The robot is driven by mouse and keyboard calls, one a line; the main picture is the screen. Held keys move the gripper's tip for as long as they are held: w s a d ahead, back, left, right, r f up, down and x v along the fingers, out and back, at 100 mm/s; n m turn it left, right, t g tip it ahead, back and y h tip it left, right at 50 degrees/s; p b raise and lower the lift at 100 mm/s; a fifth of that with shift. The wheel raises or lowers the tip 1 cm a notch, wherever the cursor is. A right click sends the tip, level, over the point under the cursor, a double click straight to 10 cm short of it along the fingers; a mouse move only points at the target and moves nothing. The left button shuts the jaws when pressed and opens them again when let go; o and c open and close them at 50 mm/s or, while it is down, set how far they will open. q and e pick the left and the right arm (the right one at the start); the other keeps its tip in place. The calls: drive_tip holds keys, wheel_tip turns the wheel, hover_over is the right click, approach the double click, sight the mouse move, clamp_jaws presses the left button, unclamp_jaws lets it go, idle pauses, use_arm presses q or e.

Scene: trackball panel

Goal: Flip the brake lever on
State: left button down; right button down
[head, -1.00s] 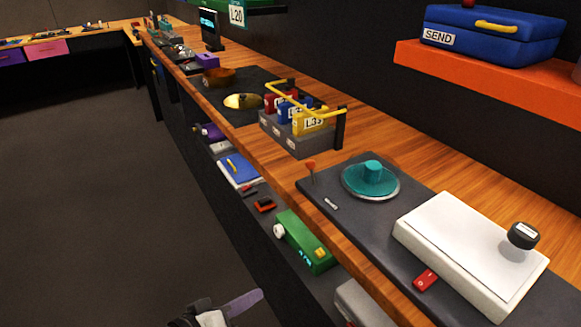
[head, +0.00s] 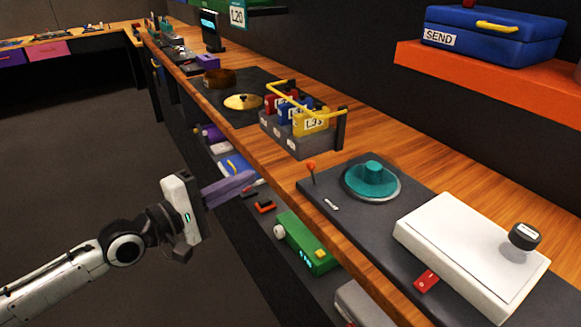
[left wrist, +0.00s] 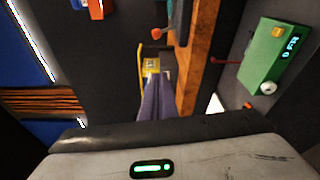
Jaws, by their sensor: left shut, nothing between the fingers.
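A small lever with an orange-red knob (head: 312,167) stands upright at the near left corner of the dark panel (head: 385,218). I take it to be the brake lever. A small label on the panel in front of it is too small to read. In the left wrist view the lever's orange knob (left wrist: 157,33) shows above the fingertips. My left gripper (head: 256,176) is shut and empty. Its purple fingers point right, left of the lever and apart from it, just off the bench edge. The fingers also show in the left wrist view (left wrist: 155,95). My right gripper is not in view.
The panel also holds a teal trackball-like knob (head: 371,178), a white sloped box (head: 470,250) and a red switch (head: 426,281). A carrier with coloured blocks (head: 300,135) stands behind the lever. A green box (head: 307,243) sits on the lower shelf. Bare wood edges the bench.

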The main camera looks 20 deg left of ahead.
sight(312, 174)
use_arm(q)
drive_tip(key=w+d+p, duration=0.1)
drive_tip(key=w+d, duration=0.2)
drive_tip(key=w, duration=0.1)
drive_tip(key=w+d+p, duration=0.1)
drive_tip(key=w+d, duration=0.2)
drive_tip(key=d, duration=0.1)
drive_tip(key=shift+w+d+r, duration=0.1)
drive_tip(key=shift+w+r, duration=0.1)
drive_tip(key=shift+w, duration=0.15)
drive_tip(key=shift+d, duration=0.4)
drive_tip(key=shift+s+f, duration=0.1)
